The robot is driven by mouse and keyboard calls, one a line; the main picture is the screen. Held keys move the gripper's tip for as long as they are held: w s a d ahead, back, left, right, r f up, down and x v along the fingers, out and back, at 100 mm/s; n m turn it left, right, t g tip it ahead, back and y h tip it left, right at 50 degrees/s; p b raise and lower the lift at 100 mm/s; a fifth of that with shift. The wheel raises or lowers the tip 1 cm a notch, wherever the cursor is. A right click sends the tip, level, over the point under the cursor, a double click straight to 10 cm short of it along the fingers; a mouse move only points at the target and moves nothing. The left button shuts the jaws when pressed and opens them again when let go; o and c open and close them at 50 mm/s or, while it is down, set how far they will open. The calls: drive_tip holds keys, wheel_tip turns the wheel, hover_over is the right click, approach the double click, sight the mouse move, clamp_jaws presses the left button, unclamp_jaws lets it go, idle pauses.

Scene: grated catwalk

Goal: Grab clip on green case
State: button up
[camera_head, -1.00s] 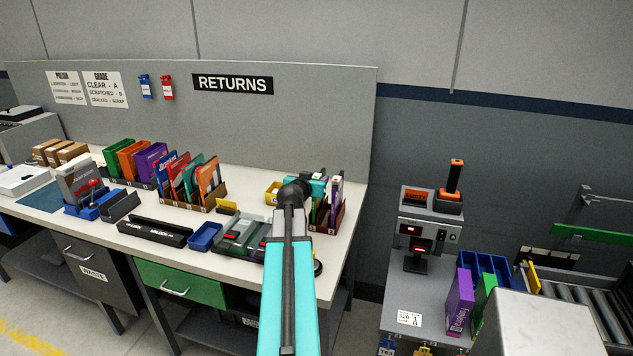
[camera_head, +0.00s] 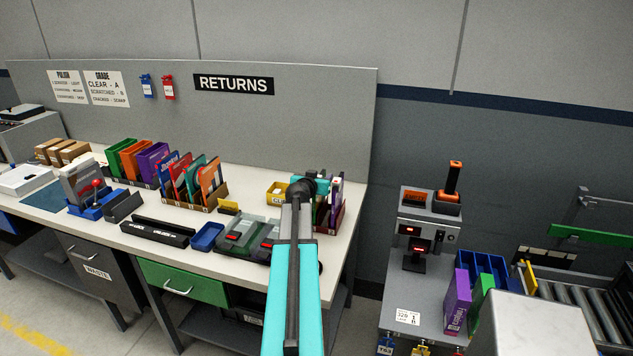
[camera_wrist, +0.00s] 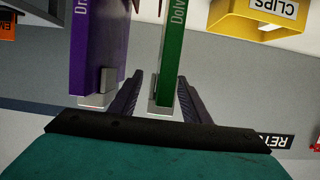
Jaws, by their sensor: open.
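In the wrist view, the green case (camera_wrist: 172,52) stands on edge, with a pale grey clip (camera_wrist: 161,111) at its near end. My gripper (camera_wrist: 160,88) is open, with one dark finger on each side of the green case's end and clip. Gaps show, so the fingers are not closed on it. A purple case (camera_wrist: 97,45) with its own grey clip (camera_wrist: 97,101) stands to the left, close to the left finger. In the head view my arm hides the gripper and the green case.
A yellow bin marked CLIPS (camera_wrist: 262,20) is at the upper right of the wrist view. In the head view, a dark red rack (camera_head: 340,220) stands at the bench's right end. Grey trays (camera_head: 240,237) and a blue tray (camera_head: 207,236) lie left of my arm.

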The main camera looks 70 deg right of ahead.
idle(0.5)
clamp_jaws()
drive_tip(key=shift+r, duration=0.1)
drive_tip(key=shift+r+b, duration=1.15)
drive_tip(key=shift+r, duration=3.75)
